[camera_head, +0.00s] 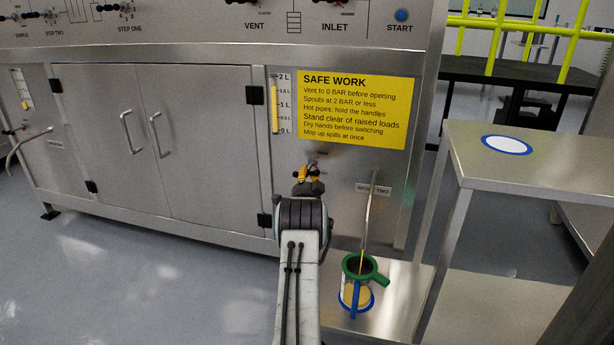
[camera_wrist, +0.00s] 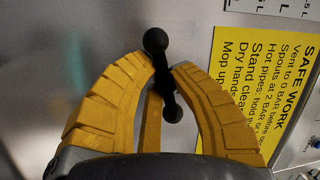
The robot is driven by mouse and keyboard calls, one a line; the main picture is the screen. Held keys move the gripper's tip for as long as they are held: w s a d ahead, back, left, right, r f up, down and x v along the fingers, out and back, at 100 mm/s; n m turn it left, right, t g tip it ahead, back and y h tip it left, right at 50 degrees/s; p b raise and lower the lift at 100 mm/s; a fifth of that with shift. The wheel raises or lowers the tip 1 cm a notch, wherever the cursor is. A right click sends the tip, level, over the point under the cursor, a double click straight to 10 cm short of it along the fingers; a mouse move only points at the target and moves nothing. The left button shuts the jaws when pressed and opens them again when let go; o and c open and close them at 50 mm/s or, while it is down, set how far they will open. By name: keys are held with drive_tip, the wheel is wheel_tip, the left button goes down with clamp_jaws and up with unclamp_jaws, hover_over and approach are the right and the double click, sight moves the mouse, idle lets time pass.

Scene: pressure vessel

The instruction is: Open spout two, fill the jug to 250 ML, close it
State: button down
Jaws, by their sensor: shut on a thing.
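My gripper (camera_head: 310,173) is at the steel panel, left of the "SPOUT TWO" label (camera_head: 373,189). In the wrist view, its yellow fingers (camera_wrist: 165,82) are shut around a black valve handle (camera_wrist: 158,58) with rounded ends, tilted slightly from vertical. The spout (camera_head: 369,215) is a thin steel pipe running down beside the label. A jug (camera_head: 350,290) with a green rim and green handle stands under it on a low steel shelf. A thin yellow stream shows between pipe and jug, and yellowish liquid shows inside. The exact level is too small to read.
A yellow gauge (camera_head: 274,110) marked 0 to 2 L is on the panel, next to a yellow safe-work sign (camera_head: 353,110). A steel side table (camera_head: 560,170) with a blue-ringed white disc (camera_head: 507,145) stands right. Open floor (camera_head: 150,270) lies left.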

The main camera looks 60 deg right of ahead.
drive_tip(key=shift+s+m, duration=0.1)
drive_tip(key=shift+m, duration=0.5)
drive_tip(key=c, duration=1.1)
unclamp_jaws()
drive_tip(key=shift+v, duration=5.95)
drive_tip(key=shift+o, duration=0.3)
drive_tip(key=shift+f, duration=0.15)
